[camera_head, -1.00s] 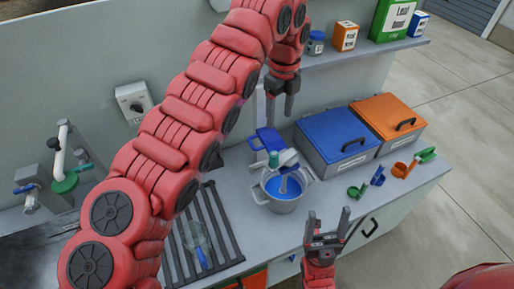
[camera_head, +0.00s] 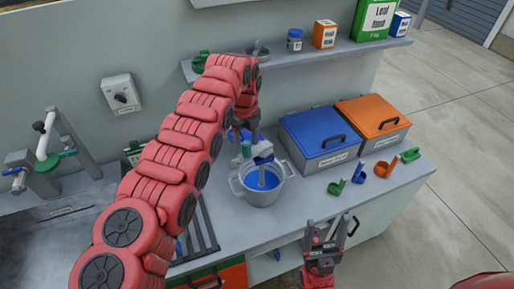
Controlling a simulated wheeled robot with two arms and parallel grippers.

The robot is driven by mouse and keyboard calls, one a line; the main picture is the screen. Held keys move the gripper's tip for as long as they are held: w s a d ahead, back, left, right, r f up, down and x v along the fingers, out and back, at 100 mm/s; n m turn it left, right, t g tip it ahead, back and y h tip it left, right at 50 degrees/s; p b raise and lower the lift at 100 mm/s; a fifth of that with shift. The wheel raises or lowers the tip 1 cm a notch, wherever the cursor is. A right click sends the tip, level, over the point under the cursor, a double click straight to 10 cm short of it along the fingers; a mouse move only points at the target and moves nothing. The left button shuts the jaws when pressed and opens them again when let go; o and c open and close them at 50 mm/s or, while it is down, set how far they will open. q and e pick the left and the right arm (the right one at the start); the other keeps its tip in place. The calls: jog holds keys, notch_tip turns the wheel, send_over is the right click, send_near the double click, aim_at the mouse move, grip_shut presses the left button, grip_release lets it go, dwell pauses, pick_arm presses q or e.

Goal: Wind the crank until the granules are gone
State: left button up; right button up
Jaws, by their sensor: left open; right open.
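A grey pot (camera_head: 282,192) with two handles stands on the counter with blue contents. A grey and blue stirring device (camera_head: 262,151) reaches down into it. A teal-green knob (camera_head: 246,149) shows beside the device; I cannot tell for certain whether it belongs to a crank. Granules cannot be made out in the blue contents. My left gripper (camera_head: 241,133) is open, just behind and above the knob, partly hidden by its own arm; contact is unclear. My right gripper (camera_head: 331,232) is open and empty in front of the counter's edge, with its fingers pointing up.
A blue-lidded bin (camera_head: 318,132) and an orange-lidded bin (camera_head: 372,118) stand right of the pot. Green, blue and orange scoops (camera_head: 384,169) lie before them. A shelf (camera_head: 300,53) with boxes and a jar runs above. A tap (camera_head: 45,140) stands at left.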

pick_arm(q)
jog(key=shift+d+f, duration=0.15)
jog(key=shift+f, duration=0.5)
jog(key=shift+a, duration=0.25)
grip_shut()
jog(key=shift+d, duration=0.1)
dwell(0.7)
